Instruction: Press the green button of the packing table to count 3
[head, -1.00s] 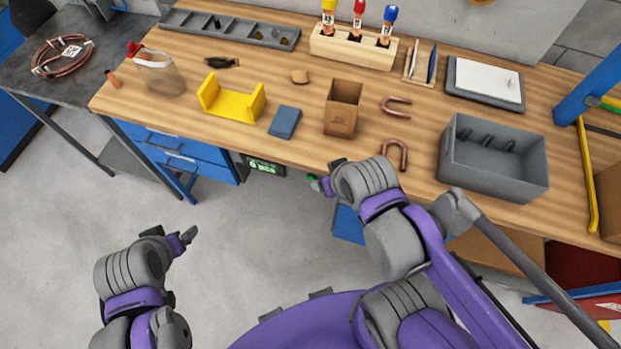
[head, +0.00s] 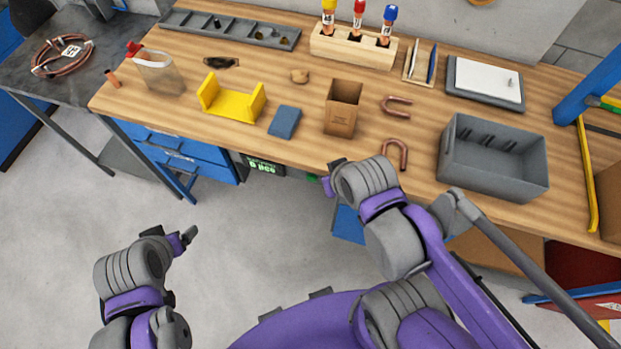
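The packing table's green button (head: 312,178) shows as a small green patch under the front edge of the wooden table (head: 230,143). The counter display (head: 263,166), with lit green characters too small to read surely, sits under the same edge to the left. My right gripper (head: 328,178) is at the table's front edge, just right of the green button; its wrist hides part of this spot, and I cannot tell whether it touches. My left gripper (head: 190,236) is low over the floor at the left, away from the table. Neither finger gap shows clearly.
On the table stand a yellow cradle (head: 232,103), a blue block (head: 285,122), an open cardboard box (head: 342,108), bent copper tubes (head: 397,152) and a grey bin (head: 493,160). Blue drawers (head: 180,150) hang under the table at left. The floor between my arms is clear.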

